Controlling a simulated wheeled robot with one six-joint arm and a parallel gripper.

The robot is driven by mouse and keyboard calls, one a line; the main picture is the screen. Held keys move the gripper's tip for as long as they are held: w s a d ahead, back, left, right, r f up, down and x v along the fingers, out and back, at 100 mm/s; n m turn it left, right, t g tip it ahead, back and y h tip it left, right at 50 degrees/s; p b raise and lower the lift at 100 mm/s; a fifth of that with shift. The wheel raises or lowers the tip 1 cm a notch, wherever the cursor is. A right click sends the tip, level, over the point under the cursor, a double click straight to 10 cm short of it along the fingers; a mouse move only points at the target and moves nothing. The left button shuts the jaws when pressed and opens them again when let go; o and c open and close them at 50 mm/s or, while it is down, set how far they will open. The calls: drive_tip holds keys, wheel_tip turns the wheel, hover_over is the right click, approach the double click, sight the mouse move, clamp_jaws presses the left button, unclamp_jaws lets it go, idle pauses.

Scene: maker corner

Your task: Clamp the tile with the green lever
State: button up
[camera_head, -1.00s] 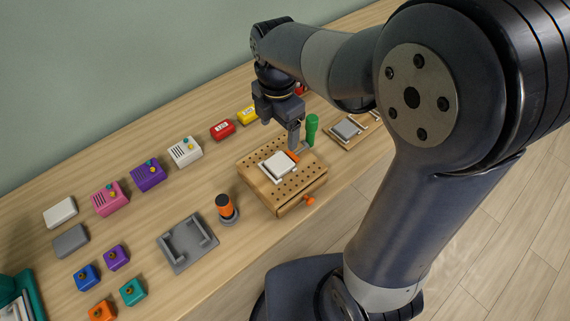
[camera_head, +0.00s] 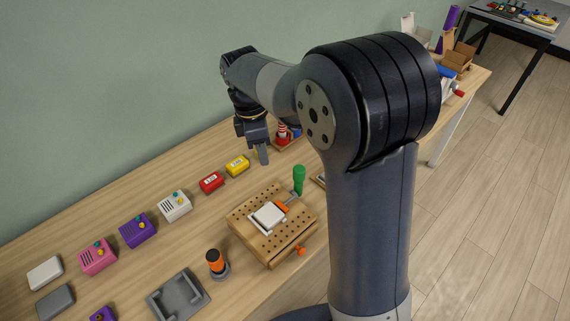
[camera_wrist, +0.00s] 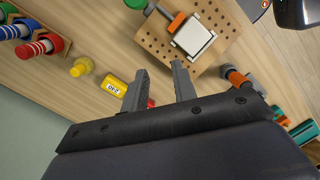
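The white tile (camera_head: 267,216) lies on a wooden board with holes (camera_head: 290,232). The green lever (camera_head: 299,178) stands upright at the board's back right. An orange clamp tip (camera_head: 283,207) reaches from it to the tile's edge; whether it presses on the tile I cannot tell. In the wrist view the tile (camera_wrist: 192,38), the orange tip (camera_wrist: 177,22) and part of the green lever (camera_wrist: 136,3) show near the top. My gripper (camera_head: 263,156) hangs behind and left of the lever, apart from it. Its fingers (camera_wrist: 158,82) are spread and empty.
A yellow box (camera_head: 237,165) and a red box (camera_head: 211,182) stand near my gripper. An orange and black tool (camera_head: 216,263) stands left of the board, beside a grey bracket (camera_head: 178,297).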

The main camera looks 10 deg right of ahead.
sight(299, 182)
drive_tip(key=w+m, duration=0.2)
drive_tip(key=w+m+h, duration=0.1)
drive_tip(key=w+m, duration=0.1)
drive_tip(key=shift+d+r+g+p, duration=0.1)
drive_tip(key=shift+r+g+p, duration=0.2)
drive_tip(key=shift+r, duration=0.1)
drive_tip(key=c, duration=0.5)
drive_tip(key=shift+w+r+m, duration=0.1)
drive_tip(key=shift+w+m, duration=0.6)
drive_tip(key=shift+m, duration=0.2)
clamp_jaws()
drive_tip(key=shift+d, duration=0.1)
drive_tip(key=x, duration=0.9)
drive_tip(key=shift+s+d, duration=0.1)
drive_tip(key=d, duration=0.1)
drive_tip(key=s+d, duration=0.1)
drive_tip(key=s+d+f+p, duration=0.1)
drive_tip(key=shift+d, duration=0.35)
